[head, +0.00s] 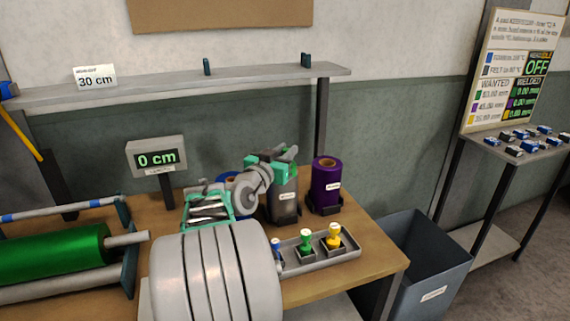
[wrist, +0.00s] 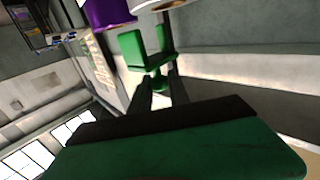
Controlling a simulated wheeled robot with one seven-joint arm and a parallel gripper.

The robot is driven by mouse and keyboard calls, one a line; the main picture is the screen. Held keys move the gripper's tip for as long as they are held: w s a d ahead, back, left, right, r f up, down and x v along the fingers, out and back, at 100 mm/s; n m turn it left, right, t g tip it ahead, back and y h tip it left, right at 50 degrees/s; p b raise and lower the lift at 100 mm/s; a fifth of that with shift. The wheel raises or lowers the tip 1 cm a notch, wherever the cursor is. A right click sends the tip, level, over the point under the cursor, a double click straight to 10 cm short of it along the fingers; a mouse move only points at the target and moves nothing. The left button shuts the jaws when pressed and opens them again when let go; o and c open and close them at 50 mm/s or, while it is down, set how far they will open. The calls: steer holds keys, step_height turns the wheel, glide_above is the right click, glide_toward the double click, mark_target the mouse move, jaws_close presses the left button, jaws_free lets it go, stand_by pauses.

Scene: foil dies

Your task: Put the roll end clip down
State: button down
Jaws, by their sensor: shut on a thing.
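My gripper (head: 284,156) is raised over the back of the bench, just above and in front of the grey roll and left of the purple roll. In the wrist view my gripper (wrist: 157,84) has its dark fingers close together on a small green piece (wrist: 133,50) with two upright plates, which appears to be the roll end clip. It is held clear of any surface. In the head view the clip cannot be told apart from the green gripper parts. Two small dark upright pieces, perhaps clips (head: 207,66), stand on the shelf (head: 150,88).
The purple roll (head: 326,183) and grey roll (head: 284,200) stand on the bench (head: 375,262). A tray (head: 300,266) of coloured-top stamps lies in front. A green roll (head: 50,255) is on a rack at left. A bin (head: 430,255) stands right. The shelf is mostly bare.

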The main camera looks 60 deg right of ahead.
steer(key=shift+w+d+f, duration=0.2)
steer(key=shift+d+f, duration=0.15)
steer(key=shift+f, duration=0.1)
steer(key=shift+w+d+f, duration=0.15)
steer(key=shift+d+f, duration=0.15)
steer(key=shift+f, duration=0.15)
steer(key=shift+d+f, duration=0.1)
steer(key=shift+f, duration=1.55)
steer(key=shift+f, duration=0.1)
steer(key=shift+w+f, duration=0.1)
steer(key=shift+f, duration=0.05)
steer(key=c, duration=1.2)
jaws_free()
steer(key=shift+c, duration=0.2)
steer(key=shift+r, duration=0.35)
steer(key=a+b, duration=0.2)
steer(key=a, duration=1)
